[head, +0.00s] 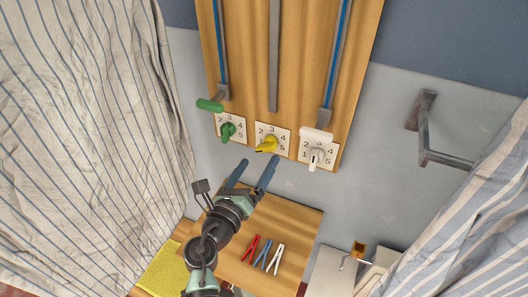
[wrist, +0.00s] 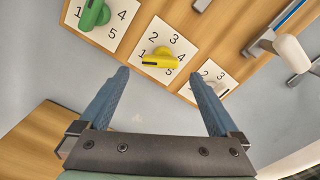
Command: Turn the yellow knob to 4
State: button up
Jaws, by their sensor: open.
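The yellow knob (head: 268,145) sits on a white numbered plate, the middle of three on the wooden board. In the wrist view the yellow knob (wrist: 162,58) lies roughly crosswise, its black-marked end to the left, near the 1. The 4 is on the right side of its dial. My gripper (head: 258,161) is open and empty, just below and in front of the middle plate. In the wrist view my gripper's fingertips (wrist: 158,74) are spread wide to either side of the knob's lower edge, apparently not touching it.
A green knob (head: 228,131) is on the left plate and a white knob (head: 315,158) on the right plate. Green and white lever handles hang above these. Red, blue and white pegs (head: 265,254) lie on the wooden table below. Striped curtains flank both sides.

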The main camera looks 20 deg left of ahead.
aim_at(267, 145)
jog(key=w, duration=0.4)
jog(key=shift+w, duration=0.25)
jog(key=c, duration=1.4)
jog(key=shift+o, duration=0.2)
